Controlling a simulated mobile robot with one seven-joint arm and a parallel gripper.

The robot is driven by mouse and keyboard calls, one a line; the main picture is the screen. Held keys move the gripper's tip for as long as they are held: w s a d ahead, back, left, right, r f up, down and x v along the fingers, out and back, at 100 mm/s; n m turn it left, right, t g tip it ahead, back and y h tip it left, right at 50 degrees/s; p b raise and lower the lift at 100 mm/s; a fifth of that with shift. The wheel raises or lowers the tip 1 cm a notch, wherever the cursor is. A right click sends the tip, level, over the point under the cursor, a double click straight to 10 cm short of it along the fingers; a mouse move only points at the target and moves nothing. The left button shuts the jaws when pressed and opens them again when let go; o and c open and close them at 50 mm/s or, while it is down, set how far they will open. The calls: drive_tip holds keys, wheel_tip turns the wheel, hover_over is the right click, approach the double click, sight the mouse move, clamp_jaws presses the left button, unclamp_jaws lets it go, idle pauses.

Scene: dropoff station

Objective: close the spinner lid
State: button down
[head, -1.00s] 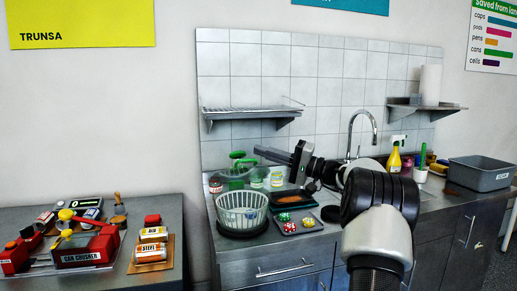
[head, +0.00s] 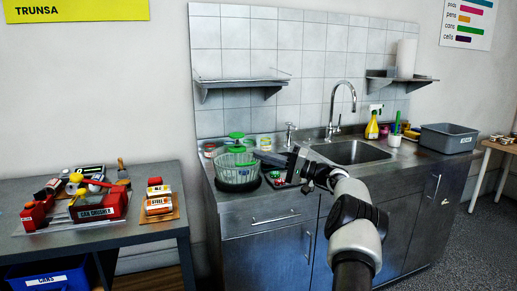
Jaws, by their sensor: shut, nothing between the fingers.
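The salad spinner (head: 238,172) stands at the left end of the steel counter, a pale basket on a dark round base. Its green lid (head: 237,149), with a green knob (head: 237,135) on top, shows at the top of the basket. From this far I cannot tell whether the lid sits fully down on the rim. My gripper (head: 262,157) points left, its fingertips by the right side of the spinner near rim height. Its fingers are shut and empty. I cannot tell whether they touch the spinner.
A dark tray (head: 278,181) with small items lies right of the spinner, partly behind my gripper. Jars (head: 265,144) stand behind. The sink (head: 350,152), yellow bottle (head: 372,128) and grey bin (head: 448,138) are farther right. A side table (head: 165,228) with red can-crusher parts (head: 100,208) stands left.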

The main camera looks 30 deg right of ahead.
drive_tip(key=shift+s+f+b, duration=0.15)
drive_tip(key=shift+f+b, duration=0.35)
drive_tip(key=shift+f, duration=1.25)
drive_tip(key=r+p+v, duration=0.1)
drive_tip(key=v, duration=1.6)
drive_tip(key=shift+s+r+p, duration=0.15)
drive_tip(key=shift+r+p, duration=0.15)
drive_tip(key=shift+r, duration=0.1)
drive_tip(key=shift+d, duration=0.1)
